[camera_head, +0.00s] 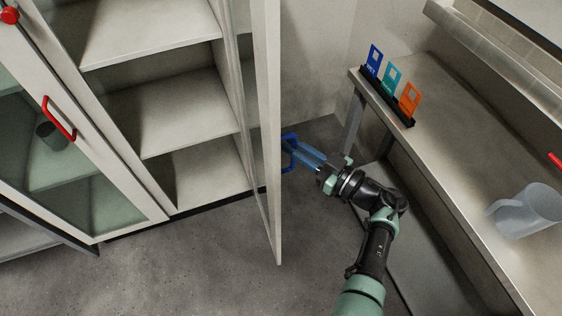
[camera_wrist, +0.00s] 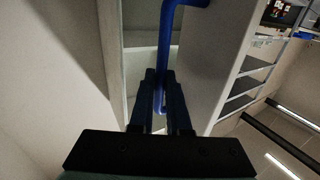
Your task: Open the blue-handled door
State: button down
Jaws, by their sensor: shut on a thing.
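The blue-handled door (camera_head: 262,60) stands wide open, swung out from the cabinet and seen nearly edge-on in the head view. Its blue handle (camera_head: 289,150) is on the door's right-hand face. My gripper (camera_head: 298,153) is at the handle, with its fingers shut on it. In the wrist view the blue handle (camera_wrist: 168,45) runs down between the two fingers (camera_wrist: 160,95), and the door's pale frame (camera_wrist: 210,60) is beside it. The handle's gripped part is partly hidden by the fingers. The open compartment shows empty shelves (camera_head: 185,100).
A red-handled glass door (camera_head: 105,150) is closed at left, with a dark cup (camera_head: 52,135) behind it. A bench (camera_head: 450,130) at right holds blue, teal and orange cards (camera_head: 392,82) and a clear jug (camera_head: 527,210). Bare floor (camera_head: 200,270) lies in front of the cabinet.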

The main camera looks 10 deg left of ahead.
jog(key=shift+w+d+r+n+g+y+b, duration=0.15)
jog(key=shift+w+d+n+g+b, duration=0.15)
jog(key=shift+w+d+b, duration=0.3)
jog(key=shift+w+d+r+n+g+y+b, duration=0.1)
jog(key=shift+w+d+n+g+y+b, duration=0.2)
jog(key=shift+b, duration=0.35)
jog(key=shift+w, duration=0.15)
jog(key=c, duration=0.9)
grip_release()
jog(key=shift+a+f, duration=0.1)
jog(key=shift+a, duration=0.05)
jog(key=b+v, duration=0.1)
jog(key=v, duration=1.2)
jog(key=shift+b, duration=0.3)
